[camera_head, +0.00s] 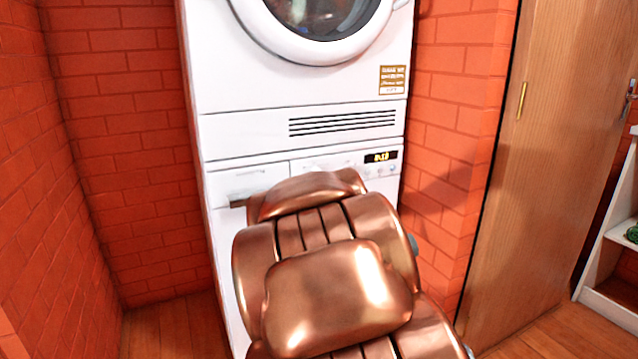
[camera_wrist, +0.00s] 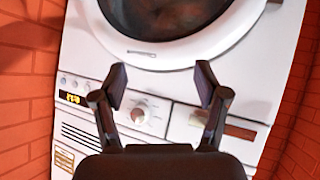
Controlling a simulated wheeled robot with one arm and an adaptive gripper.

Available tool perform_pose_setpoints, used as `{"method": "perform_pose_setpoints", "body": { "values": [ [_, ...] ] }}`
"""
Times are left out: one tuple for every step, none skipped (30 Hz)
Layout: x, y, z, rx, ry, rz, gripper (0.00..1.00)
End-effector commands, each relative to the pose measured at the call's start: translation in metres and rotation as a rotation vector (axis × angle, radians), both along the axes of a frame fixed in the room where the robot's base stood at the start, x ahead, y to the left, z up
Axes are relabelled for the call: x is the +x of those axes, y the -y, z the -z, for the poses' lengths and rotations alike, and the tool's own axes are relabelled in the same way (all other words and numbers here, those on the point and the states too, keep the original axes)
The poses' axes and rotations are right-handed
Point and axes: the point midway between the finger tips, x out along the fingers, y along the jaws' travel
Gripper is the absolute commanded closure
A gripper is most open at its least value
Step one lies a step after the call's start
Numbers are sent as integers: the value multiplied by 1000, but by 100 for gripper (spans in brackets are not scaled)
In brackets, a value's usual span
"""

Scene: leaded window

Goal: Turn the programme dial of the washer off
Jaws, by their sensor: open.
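The washer is the lower white machine, its control panel (camera_head: 225,182) partly behind my copper arm in the head view. In the wrist view the washer (camera_wrist: 262,75) appears upside down, with its round door at the top. The programme dial (camera_wrist: 138,115), a round white knob, sits on the panel between the lit display (camera_wrist: 72,98) and the drawer front (camera_wrist: 188,124). My gripper (camera_wrist: 161,84) is open and empty in front of the panel, its fingers either side of the dial in the picture, the dial nearer the left finger. Contact is not visible. The head view hides my gripper.
A second white machine (camera_head: 230,60) with a round door stands above the washer, with a vent grille (camera_head: 342,122) beneath it. Brick walls (camera_head: 120,130) stand close on both sides. A wooden door (camera_head: 550,180) and a white shelf (camera_head: 610,285) are at the right.

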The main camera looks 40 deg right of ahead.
Motion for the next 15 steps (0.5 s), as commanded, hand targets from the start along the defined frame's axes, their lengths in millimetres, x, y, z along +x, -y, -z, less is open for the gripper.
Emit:
{"method": "perform_pose_setpoints", "body": {
  "values": [
    [5, 18, -6, -31, 45, 1, 27],
    [10, 26, -13, -51, 79, -7, 27],
    [15, 37, -21, -76, 119, -16, 27],
    [18, 44, -28, -96, 150, -26, 27],
    [22, 50, -34, -114, 179, -37, 27],
    [26, 59, -42, -136, 216, -53, 27],
    [29, 64, -47, -152, 248, -67, 27],
    [31, 70, -52, -166, 274, -81, 27],
    [34, 76, -58, -183, 309, -101, 27],
    [37, 79, -63, -195, 336, -119, 27],
    [39, 83, -67, -205, 358, -136, 27],
    [41, 86, -72, -218, 389, -159, 27],
    [42, 89, -76, -226, 411, -177, 27],
    [43, 90, -80, -232, 433, -195, 27],
    [44, 92, -84, -240, 458, -216, 27]
  ]
}}
